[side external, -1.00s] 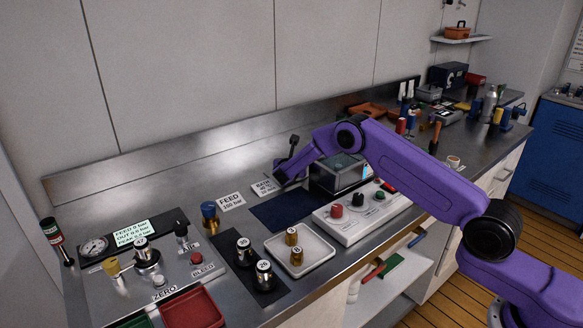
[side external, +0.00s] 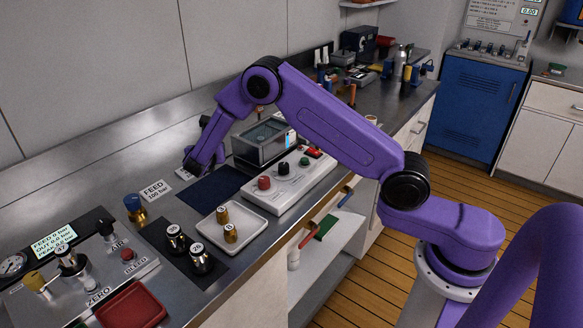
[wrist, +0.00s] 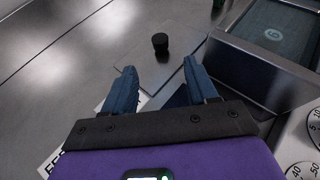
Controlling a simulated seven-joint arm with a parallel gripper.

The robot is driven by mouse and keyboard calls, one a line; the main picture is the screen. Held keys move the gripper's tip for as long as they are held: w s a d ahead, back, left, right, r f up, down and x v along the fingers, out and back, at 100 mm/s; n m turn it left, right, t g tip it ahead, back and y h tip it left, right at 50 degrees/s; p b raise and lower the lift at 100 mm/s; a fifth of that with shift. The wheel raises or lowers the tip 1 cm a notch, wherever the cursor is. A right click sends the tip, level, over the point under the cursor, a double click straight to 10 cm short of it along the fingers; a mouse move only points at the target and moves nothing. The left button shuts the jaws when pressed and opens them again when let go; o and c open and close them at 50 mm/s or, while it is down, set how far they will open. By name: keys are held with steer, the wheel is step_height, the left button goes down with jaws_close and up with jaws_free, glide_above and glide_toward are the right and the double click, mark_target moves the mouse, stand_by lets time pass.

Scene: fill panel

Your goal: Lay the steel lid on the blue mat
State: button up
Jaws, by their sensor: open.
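The steel lid shows in the wrist view as a flat plate with a black knob (wrist: 160,42); its edges blend into the steel bench. It lies just beyond my fingertips, beside the open-looking box. In the side view I cannot make the lid out behind my arm. The blue mat (side external: 211,187) lies flat on the bench, bare where visible; a part of it (wrist: 179,97) shows between my fingers in the wrist view. My gripper (wrist: 159,68) is open and empty, its two blue fingers apart, with the knob ahead of the gap between them.
The grey box (side external: 263,140) stands right of the mat, behind a white control panel (side external: 289,181) with knobs.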

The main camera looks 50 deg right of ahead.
steer(key=shift+s+a+r+m, duration=0.2)
steer(key=shift+s+r+m, duration=0.1)
steer(key=s+a+r+m+g+y, duration=0.1)
steer(key=s+r+m+g+y, duration=0.1)
steer(key=s, duration=0.9)
steer(key=s+a+r+m+g+y, duration=0.1)
steer(key=s+m, duration=0.4)
steer(key=s, duration=0.6)
steer(key=s+a+r+m+g+y, duration=0.1)
steer(key=s+r+m+g+y, duration=0.2)
steer(key=s, duration=0.8)
steer(key=shift+a+r+m+y, duration=0.35)
steer(key=shift+r+m, duration=0.15)
steer(key=shift+r, duration=0.4)
steer(key=shift+o, duration=0.3)
steer(key=s+d+m+g+y, duration=0.1)
steer(key=s+m+g+y, duration=0.2)
steer(key=s, duration=1.3)
steer(key=shift+s+d, duration=0.15)
steer(key=shift+d, duration=0.25)
steer(key=shift+r, duration=0.1)
